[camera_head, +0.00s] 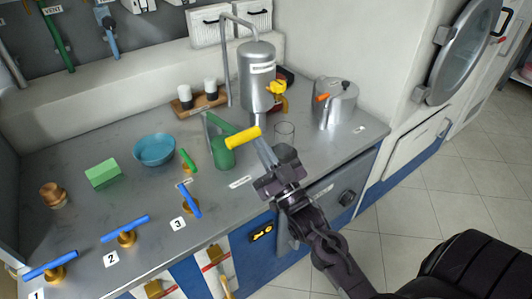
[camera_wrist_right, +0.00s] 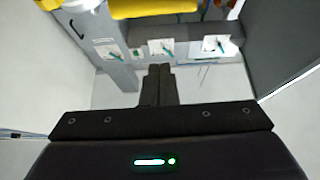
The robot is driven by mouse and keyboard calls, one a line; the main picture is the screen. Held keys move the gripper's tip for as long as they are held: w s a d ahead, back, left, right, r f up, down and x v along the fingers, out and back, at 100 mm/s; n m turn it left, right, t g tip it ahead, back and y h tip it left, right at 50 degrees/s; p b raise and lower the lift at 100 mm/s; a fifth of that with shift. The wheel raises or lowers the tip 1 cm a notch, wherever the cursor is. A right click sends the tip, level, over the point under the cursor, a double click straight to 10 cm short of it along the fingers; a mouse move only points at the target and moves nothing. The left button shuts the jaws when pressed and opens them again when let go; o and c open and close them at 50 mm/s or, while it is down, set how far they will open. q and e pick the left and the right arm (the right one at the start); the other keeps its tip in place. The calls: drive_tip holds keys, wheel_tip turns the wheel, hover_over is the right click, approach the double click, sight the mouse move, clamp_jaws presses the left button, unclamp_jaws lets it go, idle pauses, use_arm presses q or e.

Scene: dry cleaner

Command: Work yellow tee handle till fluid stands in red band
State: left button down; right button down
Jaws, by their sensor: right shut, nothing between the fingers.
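A yellow bar, apparently the same handle, crosses the top of the right wrist view (camera_wrist_right: 155,8). My right gripper (camera_head: 275,172) is just below and to the right of the handle. Its dark fingers (camera_wrist_right: 158,70) are shut together and empty, apart from the yellow bar in the wrist view. A clear glass (camera_head: 285,133) stands beside the tank. I cannot make out a fluid level or a red band. My left gripper is out of view.
Blue-handled valves (camera_head: 125,229) line the counter's front left. A blue bowl (camera_head: 154,149), green block (camera_head: 103,173) and green container (camera_head: 222,152) stand behind. A steel canister (camera_head: 335,103) stands at right. Open tiled floor (camera_head: 410,200) lies beyond the counter.

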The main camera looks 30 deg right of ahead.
drive_tip(key=p+x, duration=0.2)
drive_tip(key=x, duration=0.4)
drive_tip(key=shift+w+f, duration=0.2)
drive_tip(key=shift+f, duration=0.85)
drive_tip(key=shift+w+f, duration=0.15)
drive_tip(key=shift+f, duration=0.85)
drive_tip(key=shift+f, duration=0.1)
